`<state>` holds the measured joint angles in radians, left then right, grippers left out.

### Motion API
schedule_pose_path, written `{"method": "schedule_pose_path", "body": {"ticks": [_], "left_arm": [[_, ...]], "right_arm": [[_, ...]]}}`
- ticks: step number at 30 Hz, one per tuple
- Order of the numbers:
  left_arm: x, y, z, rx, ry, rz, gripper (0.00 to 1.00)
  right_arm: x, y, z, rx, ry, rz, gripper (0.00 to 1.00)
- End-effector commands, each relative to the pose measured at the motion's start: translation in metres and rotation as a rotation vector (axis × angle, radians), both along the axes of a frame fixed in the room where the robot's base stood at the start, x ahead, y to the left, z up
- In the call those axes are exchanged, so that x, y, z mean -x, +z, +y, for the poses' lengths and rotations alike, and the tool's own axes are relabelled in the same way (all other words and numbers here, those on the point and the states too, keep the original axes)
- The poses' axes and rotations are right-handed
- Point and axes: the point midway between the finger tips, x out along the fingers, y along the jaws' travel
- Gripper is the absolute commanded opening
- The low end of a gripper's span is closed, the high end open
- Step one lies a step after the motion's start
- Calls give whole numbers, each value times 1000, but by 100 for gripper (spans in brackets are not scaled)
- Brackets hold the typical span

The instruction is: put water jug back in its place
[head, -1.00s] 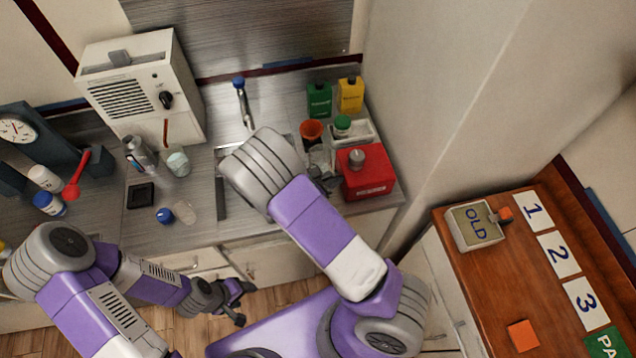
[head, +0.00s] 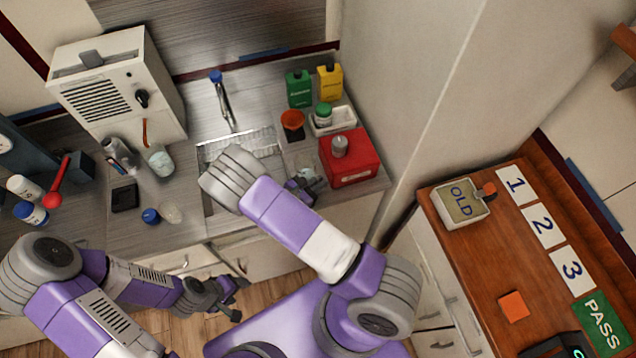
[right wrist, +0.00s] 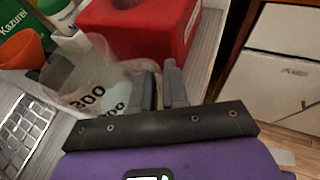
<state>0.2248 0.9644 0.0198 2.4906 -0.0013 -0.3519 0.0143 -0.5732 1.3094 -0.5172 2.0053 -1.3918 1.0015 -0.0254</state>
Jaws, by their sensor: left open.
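The water jug (right wrist: 95,85) is a clear vessel with dark "300" and "200" marks, at the left of the fingers in the right wrist view. In the head view it is a small pale shape (head: 308,176) in front of the red box. My right gripper (right wrist: 160,88) has its fingers close together at the jug's side, apparently shut on its clear handle, which is hard to see. In the head view this gripper (head: 302,190) is partly hidden by my forearm. I cannot tell whether the jug touches the counter. My left gripper (head: 232,298) is open and empty, low in front of the counter.
The red box (head: 350,160) stands right of the jug. An orange cup (head: 292,121), a white tray (head: 335,122), and green (head: 299,90) and yellow (head: 330,84) bottles stand behind. A sink (head: 240,143) lies left. A glass (head: 159,160) stands near the white machine (head: 110,90).

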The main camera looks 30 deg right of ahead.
Motion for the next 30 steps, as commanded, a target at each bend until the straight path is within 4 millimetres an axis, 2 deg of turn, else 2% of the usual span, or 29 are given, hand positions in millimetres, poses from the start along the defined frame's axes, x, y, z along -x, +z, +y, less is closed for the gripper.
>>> {"method": "schedule_pose_path", "body": {"ticks": [1,5,16,20,30], "left_arm": [[0,0,0,0,0,0,60],[0,0,0,0,0,0,60],[0,0,0,0,0,0,60],[0,-1,0,0,0,0,60],[0,-5,0,0,0,0,60]], "right_arm": [[0,0,0,0,0,0,20],[0,0,0,0,0,0,39],[0,3,6,0,2,-1,39],[4,10,24,-2,4,-3,39],[19,37,86,-1,3,-1,39]]}}
